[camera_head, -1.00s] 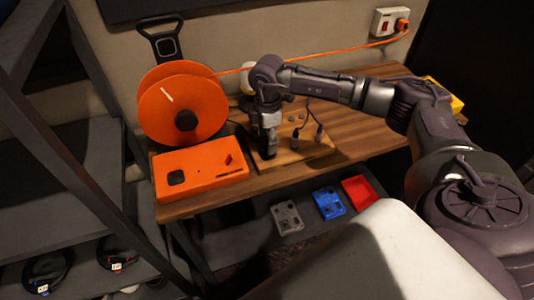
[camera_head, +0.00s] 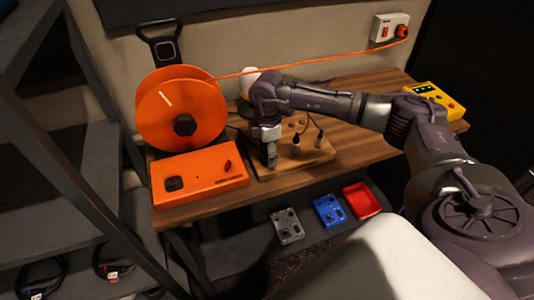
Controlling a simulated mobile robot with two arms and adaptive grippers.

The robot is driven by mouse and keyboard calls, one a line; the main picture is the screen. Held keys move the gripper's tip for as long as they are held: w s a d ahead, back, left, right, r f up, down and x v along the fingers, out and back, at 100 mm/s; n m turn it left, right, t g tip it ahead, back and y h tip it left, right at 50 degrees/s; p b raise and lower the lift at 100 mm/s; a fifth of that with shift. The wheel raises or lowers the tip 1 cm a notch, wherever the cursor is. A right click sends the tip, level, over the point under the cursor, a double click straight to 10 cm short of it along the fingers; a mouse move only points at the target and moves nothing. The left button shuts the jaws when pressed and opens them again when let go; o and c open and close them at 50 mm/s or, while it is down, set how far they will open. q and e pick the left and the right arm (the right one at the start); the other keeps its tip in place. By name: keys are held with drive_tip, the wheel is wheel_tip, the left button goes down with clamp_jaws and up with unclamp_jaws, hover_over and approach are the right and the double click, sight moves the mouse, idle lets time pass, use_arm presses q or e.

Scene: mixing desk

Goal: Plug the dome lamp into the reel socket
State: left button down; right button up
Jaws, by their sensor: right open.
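The orange cable reel (camera_head: 160,120) stands at the left of the wooden desk. Its orange base box (camera_head: 212,181) has a dark round socket (camera_head: 173,183) and a red switch (camera_head: 227,164). A pale dome (camera_head: 246,79), apparently the dome lamp, is mostly hidden behind my right arm. A wooden board (camera_head: 318,157) holds dark upright plugs (camera_head: 296,142) with cables. My right gripper (camera_head: 271,160) points down over the board's left part, just right of the orange box. It is open, with its fingers near the board; whether a plug is between them is unclear. My left gripper is not in view.
An orange cord runs from the reel to a wall outlet (camera_head: 390,28). A yellow box (camera_head: 433,98) sits at the desk's right end. Dark shelving stands at left.

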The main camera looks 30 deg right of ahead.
idle(0.6)
clamp_jaws()
drive_tip(key=shift+r, duration=0.1)
drive_tip(key=shift+r+p, duration=2.3)
drive_tip(key=shift+r, duration=0.6)
